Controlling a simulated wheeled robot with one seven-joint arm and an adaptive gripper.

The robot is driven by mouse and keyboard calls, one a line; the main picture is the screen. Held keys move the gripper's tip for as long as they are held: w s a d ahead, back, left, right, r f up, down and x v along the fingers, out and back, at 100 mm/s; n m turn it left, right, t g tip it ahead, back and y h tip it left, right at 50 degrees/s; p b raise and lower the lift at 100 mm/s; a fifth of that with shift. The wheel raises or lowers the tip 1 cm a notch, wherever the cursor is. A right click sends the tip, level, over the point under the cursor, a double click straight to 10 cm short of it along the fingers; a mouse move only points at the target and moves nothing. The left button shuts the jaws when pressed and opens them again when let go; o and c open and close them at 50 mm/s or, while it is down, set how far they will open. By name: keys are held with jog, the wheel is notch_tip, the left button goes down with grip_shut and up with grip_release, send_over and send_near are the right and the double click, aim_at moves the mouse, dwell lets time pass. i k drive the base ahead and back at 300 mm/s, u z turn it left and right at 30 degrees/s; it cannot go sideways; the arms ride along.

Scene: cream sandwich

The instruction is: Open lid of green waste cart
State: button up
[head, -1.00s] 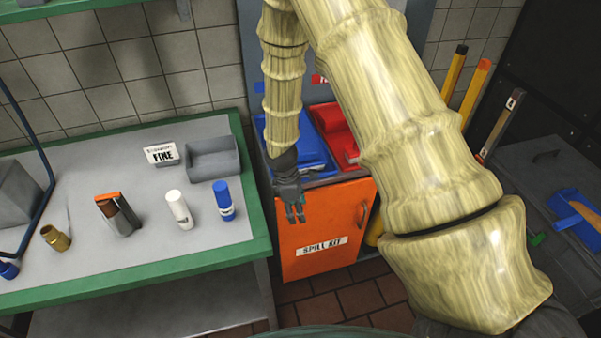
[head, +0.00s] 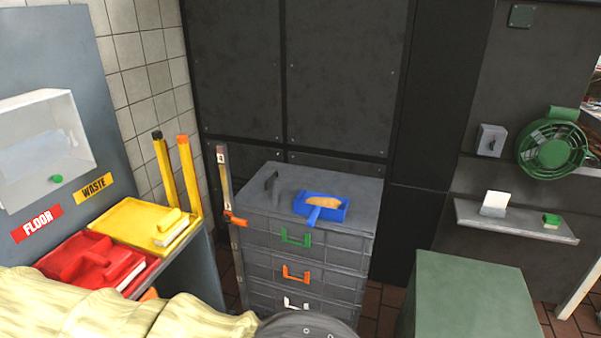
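A dull green box with a flat top (head: 470,290) stands on the floor at the lower right of the head view. It looks like the green waste cart. Its top appears closed. Its lower part is cut off by the frame edge, and no handle shows on it.
A grey drawer unit (head: 350,255) with a blue dustpan (head: 325,211) on top stands left of the green box. Red (head: 92,262) and yellow (head: 140,226) trays lie at the left. A grey shelf (head: 510,220) and green fan (head: 552,148) are on the right wall. Tiled floor shows between.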

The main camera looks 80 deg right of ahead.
aim_at(456, 297)
jog(key=u, duration=0.1)
jog(key=i, duration=0.1)
jog(key=z, duration=4.4)
